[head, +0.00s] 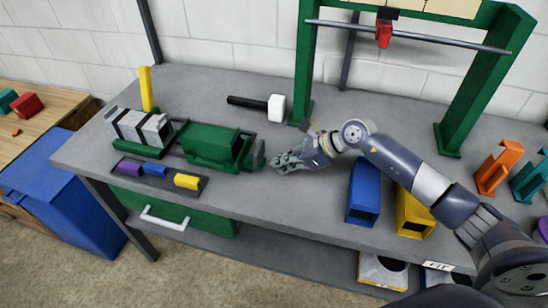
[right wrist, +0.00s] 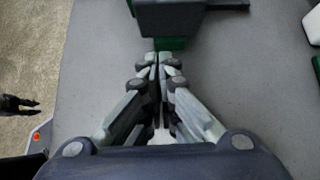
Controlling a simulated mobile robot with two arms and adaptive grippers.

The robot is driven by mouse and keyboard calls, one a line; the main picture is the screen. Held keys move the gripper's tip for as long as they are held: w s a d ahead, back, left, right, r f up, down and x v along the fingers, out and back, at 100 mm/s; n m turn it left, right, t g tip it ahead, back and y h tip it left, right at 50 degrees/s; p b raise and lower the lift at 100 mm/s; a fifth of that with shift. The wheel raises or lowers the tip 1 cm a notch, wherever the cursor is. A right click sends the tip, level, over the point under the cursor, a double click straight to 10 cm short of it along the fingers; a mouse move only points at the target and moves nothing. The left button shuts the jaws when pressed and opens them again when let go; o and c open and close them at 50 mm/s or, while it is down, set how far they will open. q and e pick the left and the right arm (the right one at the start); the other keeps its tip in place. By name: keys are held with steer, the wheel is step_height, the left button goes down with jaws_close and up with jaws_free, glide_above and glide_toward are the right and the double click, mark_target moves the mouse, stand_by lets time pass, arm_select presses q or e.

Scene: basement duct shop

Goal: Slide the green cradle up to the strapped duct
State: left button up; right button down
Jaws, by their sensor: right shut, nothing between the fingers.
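The green cradle (head: 212,144) sits on a low dark track on the bench, with a dark grey end plate (head: 259,154) at its right. The strapped duct (head: 140,127), light grey with black straps, lies to its left; a narrow gap appears between them. My right gripper (head: 274,164) is shut and empty, low over the bench just right of the end plate. In the right wrist view its closed fingertips (right wrist: 159,58) point at the dark grey end block (right wrist: 185,18), with some green below it; contact is unclear.
A small tray with purple, blue and yellow blocks (head: 187,181) lies in front of the cradle. A white-headed mallet (head: 276,107) lies behind. A blue box (head: 363,190) and yellow box (head: 413,213) stand right. A green frame (head: 306,75) rises at the back.

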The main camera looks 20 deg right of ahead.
mark_target(243, 158)
steer(key=shift+w+a+r+p, duration=0.15)
steer(key=shift+w+a, duration=0.15)
steer(key=shift+a, duration=0.15)
steer(key=shift+w+a+p, duration=0.15)
steer(key=shift+w+a, duration=0.1)
steer(key=shift+a, duration=0.15)
steer(key=shift+w+a, duration=0.25)
steer(key=w+a+b, duration=0.1)
steer(key=a, duration=0.1)
steer(key=w+a+b, duration=0.1)
steer(key=w+a, duration=0.1)
steer(key=w+a+b, duration=0.1)
steer(key=a, duration=0.1)
steer(key=shift+w+a+f, duration=0.15)
steer(key=shift+a+f, duration=0.05)
steer(key=shift+a, duration=0.05)
steer(key=shift+w+a, duration=0.1)
steer(key=shift+a, duration=0.05)
steer(key=shift+r, duration=0.2)
